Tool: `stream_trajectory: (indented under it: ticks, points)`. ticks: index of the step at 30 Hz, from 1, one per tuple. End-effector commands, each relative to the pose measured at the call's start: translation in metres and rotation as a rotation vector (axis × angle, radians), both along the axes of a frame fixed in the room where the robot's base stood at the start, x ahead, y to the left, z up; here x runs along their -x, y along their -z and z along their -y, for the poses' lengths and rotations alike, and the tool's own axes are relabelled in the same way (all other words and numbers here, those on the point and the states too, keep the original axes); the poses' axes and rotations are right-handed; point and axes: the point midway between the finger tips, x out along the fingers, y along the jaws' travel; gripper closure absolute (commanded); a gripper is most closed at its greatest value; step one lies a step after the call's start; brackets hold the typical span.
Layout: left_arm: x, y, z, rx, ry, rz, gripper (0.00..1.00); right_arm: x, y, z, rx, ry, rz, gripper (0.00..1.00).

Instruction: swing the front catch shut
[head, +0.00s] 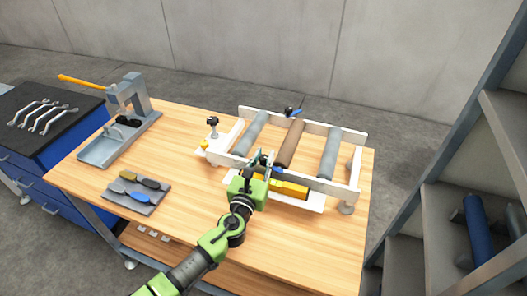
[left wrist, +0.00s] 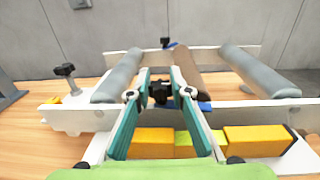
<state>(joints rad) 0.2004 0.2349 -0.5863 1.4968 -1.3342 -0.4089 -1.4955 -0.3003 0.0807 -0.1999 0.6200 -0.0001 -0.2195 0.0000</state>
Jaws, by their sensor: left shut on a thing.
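The white roller frame (head: 330,184) stands on the wooden table, with two grey rollers and a brown roller (head: 290,143) between its rails. The front catch (head: 278,171) is at the front rail; only a bit of its blue part shows beside my fingers, and it also shows in the left wrist view (left wrist: 205,106). My left gripper (head: 263,160) is at the front rail, shut on the catch's black knob (left wrist: 160,92), which sits between the fingertips. The fingers hide much of the catch. A rear catch (head: 293,112) with a blue part is on the back rail. My right gripper is not in view.
Yellow blocks (head: 289,189) lie on the white ledge in front of the rail. A black-knobbed post (head: 213,126) stands left of the frame. A grey press (head: 130,96) and a tool mat (head: 152,208) are further left. The table's front right is clear.

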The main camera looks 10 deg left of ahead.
Motion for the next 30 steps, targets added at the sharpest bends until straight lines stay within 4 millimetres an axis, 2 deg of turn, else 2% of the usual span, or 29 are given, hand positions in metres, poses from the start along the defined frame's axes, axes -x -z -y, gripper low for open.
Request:
stream_trajectory:
  ticks: [9,26,27,28,30]
  points:
    - [-0.0003,-0.0004,0.0012,0.000,-0.126,0.001,1.00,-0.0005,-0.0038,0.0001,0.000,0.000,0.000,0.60]
    - [-0.0006,-0.0002,0.0003,0.000,-0.152,0.002,1.00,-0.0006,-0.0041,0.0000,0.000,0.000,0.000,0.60]
    - [-0.0006,-0.0003,0.0003,0.000,-0.152,0.002,0.73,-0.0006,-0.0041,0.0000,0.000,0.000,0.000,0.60]
    - [-0.0006,-0.0002,0.0002,0.000,-0.152,0.002,0.65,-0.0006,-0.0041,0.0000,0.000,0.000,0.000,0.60]
    - [-0.0006,-0.0002,0.0002,0.000,-0.152,0.002,0.63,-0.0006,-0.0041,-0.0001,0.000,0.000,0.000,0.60]
